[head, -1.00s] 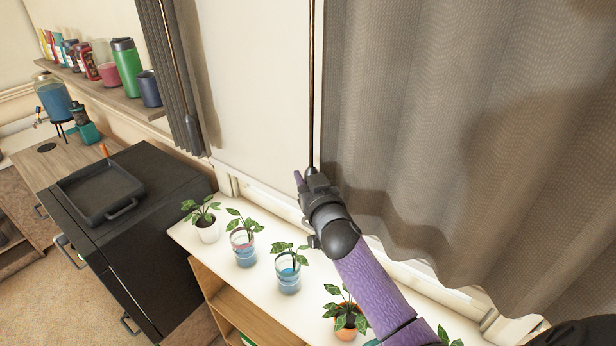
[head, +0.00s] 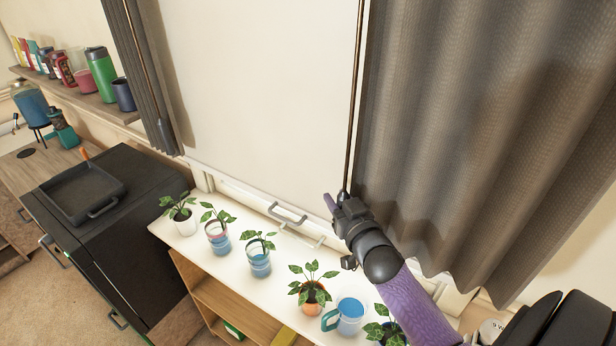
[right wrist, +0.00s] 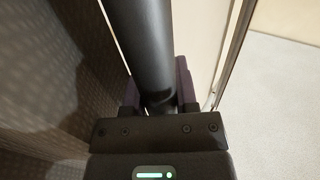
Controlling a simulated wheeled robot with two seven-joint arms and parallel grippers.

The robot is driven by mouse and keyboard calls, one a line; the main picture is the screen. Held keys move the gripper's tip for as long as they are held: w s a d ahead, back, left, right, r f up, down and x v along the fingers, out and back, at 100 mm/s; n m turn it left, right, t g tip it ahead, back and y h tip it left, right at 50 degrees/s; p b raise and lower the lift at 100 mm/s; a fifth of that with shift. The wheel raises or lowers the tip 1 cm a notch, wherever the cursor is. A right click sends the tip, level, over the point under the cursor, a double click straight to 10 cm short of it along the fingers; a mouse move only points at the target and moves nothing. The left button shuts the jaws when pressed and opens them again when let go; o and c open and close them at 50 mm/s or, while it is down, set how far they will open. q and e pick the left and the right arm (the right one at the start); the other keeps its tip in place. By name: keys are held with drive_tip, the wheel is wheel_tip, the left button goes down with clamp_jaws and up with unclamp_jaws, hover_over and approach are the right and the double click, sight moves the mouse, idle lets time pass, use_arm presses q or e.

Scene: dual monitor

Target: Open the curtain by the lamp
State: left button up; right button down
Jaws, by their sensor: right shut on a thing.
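The grey-brown curtain (head: 460,120) hangs in folds at the right of the head view, and its left edge is beside my right gripper. A thin dark pull rod (head: 356,100) hangs along that edge. My right gripper (head: 338,200) is shut on the rod's thick lower handle. In the right wrist view, the dark handle (right wrist: 144,45) stands between the two fingers, with curtain fabric (right wrist: 45,90) at the left. A second, bunched curtain (head: 140,75) with its own rod hangs at the left. My left gripper is not in view. No lamp is clearly visible.
A white shelf top (head: 240,262) below the window carries several potted plants and a blue mug (head: 346,316). A black cabinet with a tray (head: 84,190) stands at the left. A wall shelf (head: 85,105) holds bottles. The pale window area (head: 260,90) between the curtains is clear.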

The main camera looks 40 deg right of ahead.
drive_tip(key=s+d+p, duration=0.2)
drive_tip(key=s+d, duration=0.1)
drive_tip(key=s, duration=0.6)
drive_tip(key=s+d+p, duration=0.1)
drive_tip(key=s+d, duration=0.3)
drive_tip(key=s, duration=0.5)
drive_tip(key=shift+s+d+p, duration=0.2)
drive_tip(key=shift+d+p, duration=0.1)
drive_tip(key=shift+p, duration=0.1)
drive_tip(key=shift+c, duration=1.9)
unclamp_jaws()
drive_tip(key=b+v, duration=0.1)
drive_tip(key=v, duration=0.9)
